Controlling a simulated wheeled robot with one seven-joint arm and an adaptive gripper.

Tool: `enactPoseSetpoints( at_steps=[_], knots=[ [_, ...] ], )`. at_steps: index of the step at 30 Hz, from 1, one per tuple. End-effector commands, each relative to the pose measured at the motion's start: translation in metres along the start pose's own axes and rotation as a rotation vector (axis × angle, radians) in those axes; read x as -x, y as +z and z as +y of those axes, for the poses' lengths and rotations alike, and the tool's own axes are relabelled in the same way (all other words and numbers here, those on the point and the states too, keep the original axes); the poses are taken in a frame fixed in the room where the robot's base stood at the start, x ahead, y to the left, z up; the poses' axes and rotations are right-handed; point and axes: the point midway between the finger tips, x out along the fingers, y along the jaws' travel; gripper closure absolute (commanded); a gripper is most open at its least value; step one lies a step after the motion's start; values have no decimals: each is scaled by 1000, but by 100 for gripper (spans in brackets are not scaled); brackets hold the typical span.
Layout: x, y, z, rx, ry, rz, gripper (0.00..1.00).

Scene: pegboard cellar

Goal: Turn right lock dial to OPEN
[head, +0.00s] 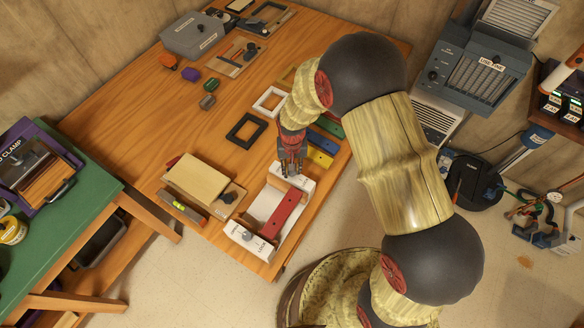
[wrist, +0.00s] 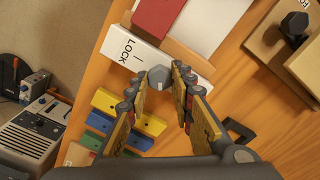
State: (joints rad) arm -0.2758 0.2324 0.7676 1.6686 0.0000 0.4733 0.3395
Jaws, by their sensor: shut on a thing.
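A white fixture (head: 261,206) lies near the table's front corner, with a red bar (head: 281,214) across it. It has a white block at each end. My gripper (head: 291,169) is at the far, right-hand block (head: 297,183). In the wrist view that white block (wrist: 133,50) shows the word LOCK and a short line. My gripper (wrist: 162,80) is shut on a grey faceted dial (wrist: 158,75), one finger on each side. An OPEN mark does not show there; the fingers may hide it. The near block (head: 249,238) has its own dial and LOCK label.
Blue, green and yellow blocks (head: 320,158) lie just beyond the gripper. A wooden block (head: 204,181) and a level (head: 183,208) lie left of the fixture. Black (head: 246,131) and white (head: 269,101) frames lie behind. The mid-left tabletop is clear.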

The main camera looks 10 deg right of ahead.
Motion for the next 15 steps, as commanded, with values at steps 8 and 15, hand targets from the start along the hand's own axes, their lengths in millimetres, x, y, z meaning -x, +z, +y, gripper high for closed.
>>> enactPoseSetpoints(
  at_steps=[8, 15],
  knots=[
    [1, -1, 0, 260, 0, 2, 100],
    [1, -1, 0, 489, 0, 1, 100]
  ],
)
